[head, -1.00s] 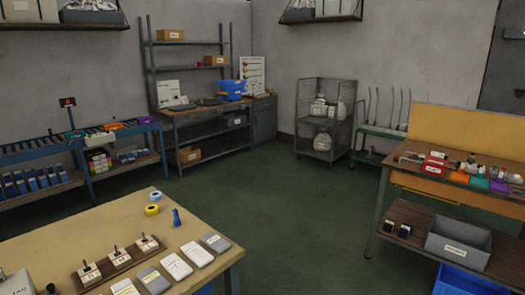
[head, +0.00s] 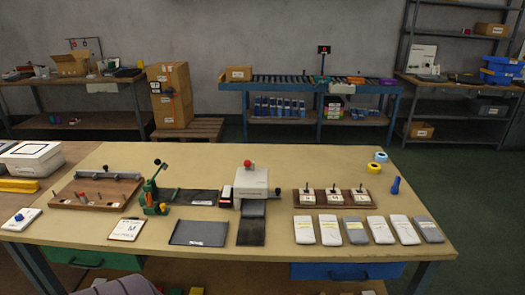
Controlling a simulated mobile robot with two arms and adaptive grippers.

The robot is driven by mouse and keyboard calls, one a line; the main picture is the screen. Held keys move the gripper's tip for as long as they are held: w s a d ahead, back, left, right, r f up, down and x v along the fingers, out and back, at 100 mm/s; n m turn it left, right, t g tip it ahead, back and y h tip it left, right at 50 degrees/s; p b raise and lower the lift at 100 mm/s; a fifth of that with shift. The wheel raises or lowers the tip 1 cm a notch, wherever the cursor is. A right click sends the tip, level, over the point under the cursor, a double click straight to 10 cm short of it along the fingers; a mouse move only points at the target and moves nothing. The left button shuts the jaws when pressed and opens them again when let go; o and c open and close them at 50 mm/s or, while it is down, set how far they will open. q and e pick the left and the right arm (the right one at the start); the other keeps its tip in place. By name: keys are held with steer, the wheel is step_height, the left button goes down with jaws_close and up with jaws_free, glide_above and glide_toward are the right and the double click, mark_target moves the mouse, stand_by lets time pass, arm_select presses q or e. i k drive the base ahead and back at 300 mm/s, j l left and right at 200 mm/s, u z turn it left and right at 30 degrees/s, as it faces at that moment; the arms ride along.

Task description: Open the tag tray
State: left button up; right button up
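No thing in the head view is clearly readable as the tag tray. A grey-white machine (head: 251,184) with a red knob stands at the middle of the wooden workbench (head: 265,270), with a dark plate in front of it. Under the bench's front edge are a blue drawer (head: 345,271) at the right and a green drawer (head: 95,259) at the left, each with a dark handle. Both look shut. Neither of my grippers is in view.
A green lever press (head: 153,190), a dark flat pad (head: 199,233) and a row of several white and grey packs (head: 354,230) lie on the bench. A rack with three stamps (head: 333,198) stands behind the packs. Green floor (head: 470,215) is clear at the right.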

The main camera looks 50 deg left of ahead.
mark_target(252, 208)
steer(key=u, duration=0.4)
steer(key=j+u, duration=0.1)
steer(key=u, duration=0.25)
steer(key=i+u, duration=0.1)
steer(key=u, duration=0.65)
steer(key=i, duration=0.15)
steer(key=z, duration=0.05)
